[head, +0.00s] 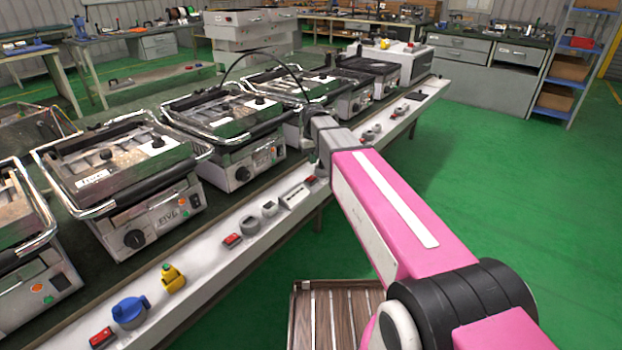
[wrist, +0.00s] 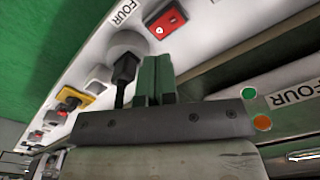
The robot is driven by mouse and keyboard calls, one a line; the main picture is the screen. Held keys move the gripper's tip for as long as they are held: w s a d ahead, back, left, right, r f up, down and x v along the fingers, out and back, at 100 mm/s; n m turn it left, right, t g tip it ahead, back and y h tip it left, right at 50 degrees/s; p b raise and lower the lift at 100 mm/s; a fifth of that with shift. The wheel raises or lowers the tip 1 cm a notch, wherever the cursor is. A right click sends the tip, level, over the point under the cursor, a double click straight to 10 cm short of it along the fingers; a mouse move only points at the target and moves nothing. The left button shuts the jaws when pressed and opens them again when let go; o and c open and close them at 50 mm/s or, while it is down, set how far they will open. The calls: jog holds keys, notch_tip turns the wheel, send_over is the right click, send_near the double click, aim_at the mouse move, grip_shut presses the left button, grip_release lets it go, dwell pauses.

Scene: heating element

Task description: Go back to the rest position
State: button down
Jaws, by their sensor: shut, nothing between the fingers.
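My gripper (wrist: 155,80) shows in the wrist view with its two green fingers together and nothing between them. The fingertips are close to the white panel strip, near a round grey socket (wrist: 122,43) with a black plug (wrist: 124,70) in it. Whether they touch anything there is hard to tell. In the head view my pink arm reaches forward over the bench's front edge, and the gripper is mostly hidden behind the arm's end.
Several contact grills (head: 125,165) stand in a row on the bench. The green floor (head: 460,170) at right is clear.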

jog(key=shift+r, duration=0.4)
jog(key=s+d+f+m, duration=0.2)
jog(key=s+d+f, duration=0.5)
jog(key=s, duration=0.3)
jog(key=s+d+f+m, duration=0.2)
jog(key=s+d+f, duration=0.5)
jog(key=s+d, duration=0.3)
jog(key=shift+s+d, duration=0.25)
jog(key=shift+d, duration=0.05)
jog(key=shift+f, duration=0.1)
